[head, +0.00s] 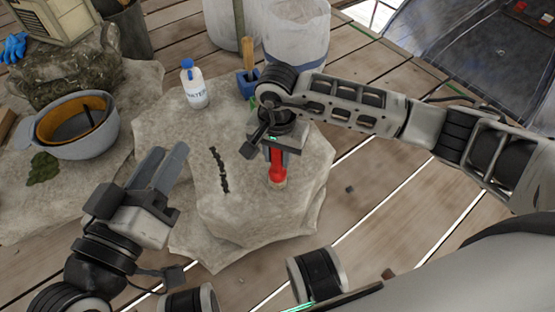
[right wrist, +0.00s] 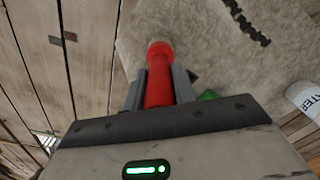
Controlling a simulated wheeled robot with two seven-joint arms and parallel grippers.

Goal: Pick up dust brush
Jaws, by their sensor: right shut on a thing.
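A red tool (head: 277,166), which I take to be the dust brush, stands roughly upright over the stone block, with a tan lower end. Its red body (right wrist: 158,88) also shows in the right wrist view. My right gripper (head: 275,150) is above it, pointing down, with its fingers shut on the red body. The gripper hides its upper part, and I cannot tell whether its lower end touches the stone. My left gripper (head: 169,151) is open and empty, left of the stone block.
The pale stone block (head: 235,225) has a dark jagged strip (head: 219,169) on top. A water bottle (head: 194,84) and a blue holder (head: 246,83) with a wooden-handled tool (head: 248,54) stand behind. A grey bowl (head: 82,148) is at left. Plank floor lies around.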

